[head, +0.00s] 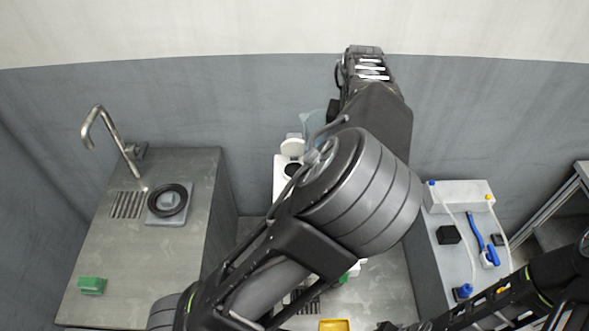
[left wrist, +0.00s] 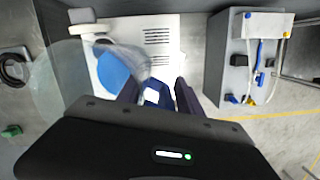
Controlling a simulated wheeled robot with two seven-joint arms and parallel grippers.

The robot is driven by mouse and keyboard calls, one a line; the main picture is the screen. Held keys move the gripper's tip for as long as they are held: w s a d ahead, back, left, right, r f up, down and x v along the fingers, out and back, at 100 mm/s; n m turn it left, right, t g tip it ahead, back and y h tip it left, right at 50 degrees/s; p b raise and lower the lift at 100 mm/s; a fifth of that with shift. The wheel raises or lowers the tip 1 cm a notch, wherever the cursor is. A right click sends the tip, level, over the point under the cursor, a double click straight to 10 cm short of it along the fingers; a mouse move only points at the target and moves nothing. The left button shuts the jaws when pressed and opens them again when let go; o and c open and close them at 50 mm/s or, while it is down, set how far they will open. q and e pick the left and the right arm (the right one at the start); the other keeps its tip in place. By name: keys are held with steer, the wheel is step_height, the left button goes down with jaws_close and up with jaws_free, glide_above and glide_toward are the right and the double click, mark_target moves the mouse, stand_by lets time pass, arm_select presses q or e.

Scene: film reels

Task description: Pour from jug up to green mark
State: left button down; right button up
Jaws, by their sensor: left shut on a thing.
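In the left wrist view the two dark fingers of my left gripper (left wrist: 157,92) are shut on a small pale piece, which looks like part of the clear jug (left wrist: 132,58). A blue round patch (left wrist: 115,76) shows beside the fingers, perhaps liquid. In the head view a pale blue see-through jug (head: 314,122) shows partly behind my left arm, above the white unit (head: 280,185) with a dark round opening. My left arm hides the fingers and most of that unit there. I cannot make out a green mark. My right arm comes in from the lower right; its fingers are not clear.
A metal counter (head: 150,250) with a tap (head: 115,140), a black ring (head: 167,200) and a green block (head: 92,285) stands left. A grey bench (head: 450,225) with tubes and a blue-handled tool (head: 477,235) stands right. A yellow tray (head: 335,325) is at the front.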

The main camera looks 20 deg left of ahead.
arm_select(q)
step_height(320, 180, up, 4)
steer(key=shift+f, duration=0.1)
stand_by(0.4)
stand_by(0.4)
